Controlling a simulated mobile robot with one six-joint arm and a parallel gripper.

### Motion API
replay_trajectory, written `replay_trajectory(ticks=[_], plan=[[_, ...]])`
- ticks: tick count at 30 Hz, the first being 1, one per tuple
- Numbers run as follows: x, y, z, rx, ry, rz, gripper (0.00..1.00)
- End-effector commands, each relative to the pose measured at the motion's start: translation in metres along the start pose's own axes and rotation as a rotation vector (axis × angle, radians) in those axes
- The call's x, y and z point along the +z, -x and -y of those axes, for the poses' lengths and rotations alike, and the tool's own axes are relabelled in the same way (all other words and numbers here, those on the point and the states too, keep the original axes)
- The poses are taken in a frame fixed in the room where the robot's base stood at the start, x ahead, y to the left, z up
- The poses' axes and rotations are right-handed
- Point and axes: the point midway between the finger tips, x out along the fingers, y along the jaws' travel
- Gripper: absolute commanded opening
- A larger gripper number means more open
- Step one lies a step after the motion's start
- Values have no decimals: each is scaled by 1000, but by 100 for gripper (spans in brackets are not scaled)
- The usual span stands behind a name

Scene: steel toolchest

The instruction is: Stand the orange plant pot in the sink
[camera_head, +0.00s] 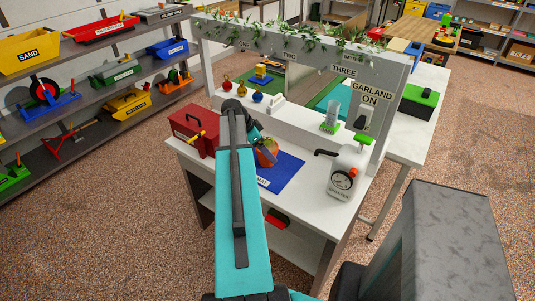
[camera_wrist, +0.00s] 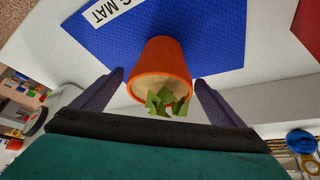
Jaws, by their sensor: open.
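The orange plant pot (camera_head: 266,153) is at the blue mat (camera_head: 287,172) on the white bench top, partly hidden by my arm. In the wrist view the pot (camera_wrist: 162,58) shows its pale-filled mouth and green leaves towards the camera, with the blue mat (camera_wrist: 215,30) behind it. I cannot tell for sure whether it is upright or tilted. My gripper (camera_wrist: 160,80) is open, with one dark finger on each side of the pot's mouth and visible gaps between. In the head view my gripper (camera_head: 257,139) is close to the pot. I cannot make out a sink.
A red toolbox (camera_head: 193,132) stands left of the mat. A white canister with a dial (camera_head: 346,174) stands to the right. Small coloured ornaments (camera_head: 257,97) sit on the ledge behind. A grey labelled frame with garland (camera_head: 300,55) rises at the back.

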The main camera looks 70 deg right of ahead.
Motion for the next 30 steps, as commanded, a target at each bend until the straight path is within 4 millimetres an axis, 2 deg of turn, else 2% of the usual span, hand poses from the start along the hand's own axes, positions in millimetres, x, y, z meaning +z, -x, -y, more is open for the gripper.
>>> replay_trajectory(ticks=[18, 30], plan=[[-2, -46, 0, 1, 0, 0, 92], [-2, -48, 0, 0, 0, 0, 92]])
